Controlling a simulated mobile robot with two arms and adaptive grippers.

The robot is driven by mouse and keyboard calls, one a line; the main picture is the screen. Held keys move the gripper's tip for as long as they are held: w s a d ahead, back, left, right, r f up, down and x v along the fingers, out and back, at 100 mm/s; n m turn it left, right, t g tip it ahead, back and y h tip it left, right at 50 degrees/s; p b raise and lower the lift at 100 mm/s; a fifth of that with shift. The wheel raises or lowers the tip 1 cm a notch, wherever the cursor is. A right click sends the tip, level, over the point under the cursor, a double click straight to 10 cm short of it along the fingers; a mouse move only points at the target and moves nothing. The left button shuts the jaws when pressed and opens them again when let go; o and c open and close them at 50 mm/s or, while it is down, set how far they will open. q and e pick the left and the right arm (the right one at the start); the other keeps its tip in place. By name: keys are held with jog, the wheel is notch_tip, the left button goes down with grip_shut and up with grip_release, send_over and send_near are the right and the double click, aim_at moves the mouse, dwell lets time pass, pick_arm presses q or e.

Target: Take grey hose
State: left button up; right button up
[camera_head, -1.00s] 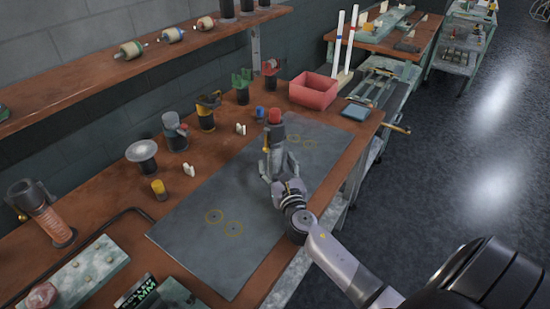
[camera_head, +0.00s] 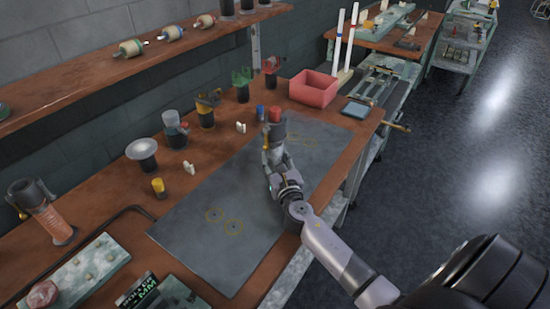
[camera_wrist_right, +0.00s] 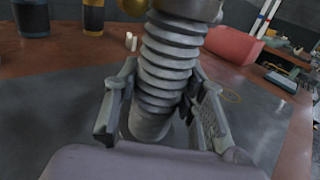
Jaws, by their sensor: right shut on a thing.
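The grey hose is a ribbed, grey cylinder (camera_wrist_right: 165,75) that fills the middle of the right wrist view, between the two fingers of my right gripper (camera_wrist_right: 160,110). In the head view the hose (camera_head: 274,132) is a small dark upright shape over the far part of the grey mat, partly hidden by the gripper. My right gripper (camera_head: 274,152) is shut on the hose. The hose's lower end is partly hidden by the gripper body. My left gripper is not in view.
A grey mat (camera_head: 205,245) with yellow ring marks covers the bench front. Holders with tools (camera_head: 205,112) line the back. A red cap (camera_head: 275,113) shows just behind the hose.

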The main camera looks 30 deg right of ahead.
grip_shut()
jog(key=shift+r, duration=0.1)
